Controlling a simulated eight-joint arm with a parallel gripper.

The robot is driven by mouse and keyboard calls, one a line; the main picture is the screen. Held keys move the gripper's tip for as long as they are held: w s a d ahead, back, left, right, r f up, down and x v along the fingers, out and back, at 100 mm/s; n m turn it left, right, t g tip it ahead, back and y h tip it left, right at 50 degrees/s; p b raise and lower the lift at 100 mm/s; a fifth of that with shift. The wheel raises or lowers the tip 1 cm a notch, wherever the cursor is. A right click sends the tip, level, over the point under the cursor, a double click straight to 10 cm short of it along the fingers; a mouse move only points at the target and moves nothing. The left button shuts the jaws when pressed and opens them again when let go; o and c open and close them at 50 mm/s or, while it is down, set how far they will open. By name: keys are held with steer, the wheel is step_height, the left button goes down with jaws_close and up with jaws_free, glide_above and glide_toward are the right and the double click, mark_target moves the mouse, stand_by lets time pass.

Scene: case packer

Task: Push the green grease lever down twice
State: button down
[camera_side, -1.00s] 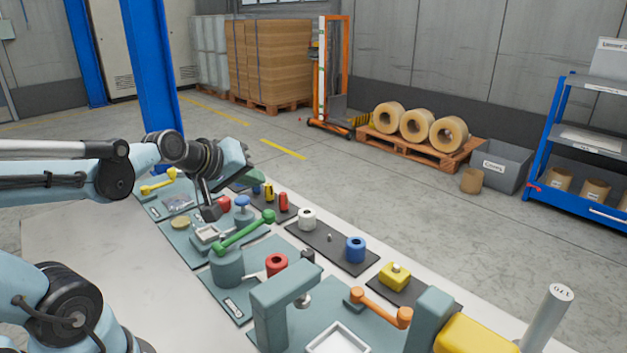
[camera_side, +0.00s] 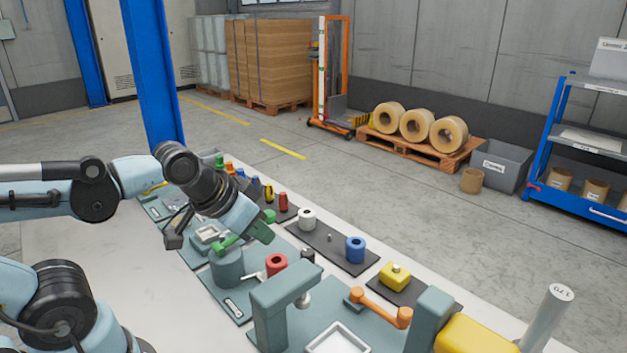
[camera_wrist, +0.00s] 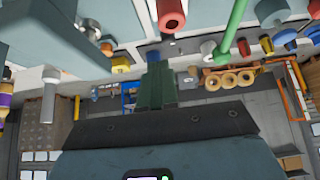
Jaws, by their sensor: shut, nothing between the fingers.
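The green grease lever (camera_side: 225,244) slants up to the right from its grey-green round housing (camera_side: 227,267). Its round end knob (camera_side: 269,215) shows beyond my gripper, still raised. My gripper (camera_side: 262,233) covers the middle of the lever in the side view; whether they touch cannot be told. In the wrist view, the shut dark green fingers (camera_wrist: 155,84) are empty, and the green lever (camera_wrist: 236,25) runs to their right with a visible gap in the picture.
A red knob (camera_side: 276,264) stands right of the lever housing. A grey-green bracket (camera_side: 270,310), blue spool (camera_side: 355,249), white spool (camera_side: 307,219) and orange crank (camera_side: 380,308) stand farther along the bench. Several small coloured pieces stand behind my wrist.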

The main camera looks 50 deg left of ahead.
steer(key=w+a+r+g, duration=0.3)
steer(key=w+a+r, duration=0.15)
steer(key=r, duration=0.25)
step_height(320, 180, up, 5)
steer(key=g, duration=0.4)
glide_above(268, 211)
steer(key=shift+a+r, duration=0.1)
steer(key=shift+r, duration=0.1)
step_height(268, 211, down, 14)
stand_by(0.4)
steer(key=shift+w+f, duration=0.3)
steer(key=shift+f, duration=0.6)
steer(key=shift+w+f, duration=0.25)
steer(key=shift+f, duration=0.65)
steer(key=shift+w+f, duration=0.3)
steer(key=shift+f, duration=0.6)
